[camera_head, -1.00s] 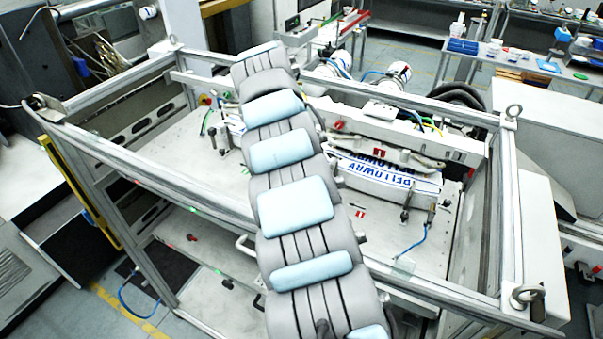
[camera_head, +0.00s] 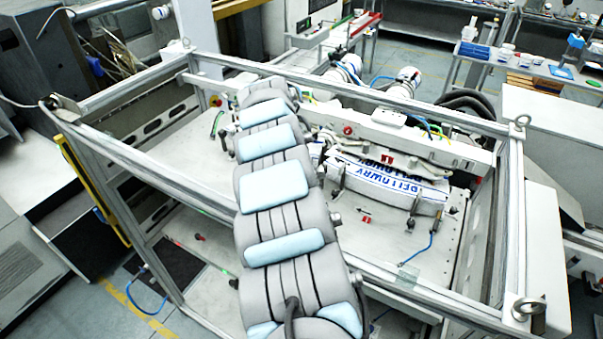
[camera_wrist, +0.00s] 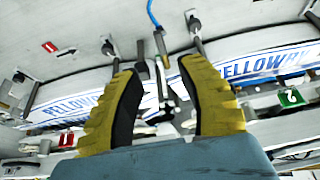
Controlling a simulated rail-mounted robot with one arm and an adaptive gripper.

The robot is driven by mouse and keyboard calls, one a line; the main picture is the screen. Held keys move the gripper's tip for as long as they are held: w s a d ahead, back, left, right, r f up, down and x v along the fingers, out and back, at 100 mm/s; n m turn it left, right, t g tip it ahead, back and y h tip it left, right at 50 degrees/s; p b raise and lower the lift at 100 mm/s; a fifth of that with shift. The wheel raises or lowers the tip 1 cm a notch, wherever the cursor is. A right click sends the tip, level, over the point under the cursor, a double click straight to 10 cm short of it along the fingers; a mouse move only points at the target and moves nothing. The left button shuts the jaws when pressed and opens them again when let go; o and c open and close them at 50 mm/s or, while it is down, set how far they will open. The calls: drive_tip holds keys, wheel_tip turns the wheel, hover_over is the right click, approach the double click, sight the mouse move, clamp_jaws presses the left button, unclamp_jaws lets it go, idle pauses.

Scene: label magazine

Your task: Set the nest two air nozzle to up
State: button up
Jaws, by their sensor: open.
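In the wrist view, my gripper (camera_wrist: 158,70) is open, with its two yellow fingers spread and pointing at the white panel. A metal nozzle fitting (camera_wrist: 161,62) with a blue hose (camera_wrist: 153,16) shows between the fingers; it sits between the two nests. A dark clamp lever (camera_wrist: 140,50) stands beside it. A green "2" tag (camera_wrist: 290,97) marks the nest at right, and a red "1" tag (camera_wrist: 65,140) the nest at left. I cannot tell which way the nozzle is set. In the head view, my arm hides the gripper and this nozzle.
Printed label stacks (camera_head: 388,180) lie in the nest in the head view, with clamps along their edge. Another blue-hosed fitting (camera_head: 437,222) stands on the panel at right. An aluminium frame (camera_head: 190,190) surrounds the panel. Bare panel (camera_head: 385,245) lies in front of the nest.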

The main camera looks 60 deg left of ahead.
drive_tip(key=shift+x, duration=3.75)
drive_tip(key=shift+a+f+p, duration=0.2)
drive_tip(key=shift+f+p, duration=0.2)
drive_tip(key=shift+f, duration=0.15)
drive_tip(key=shift+w+f, duration=0.4)
drive_tip(key=shift+f, duration=0.3)
clamp_jaws()
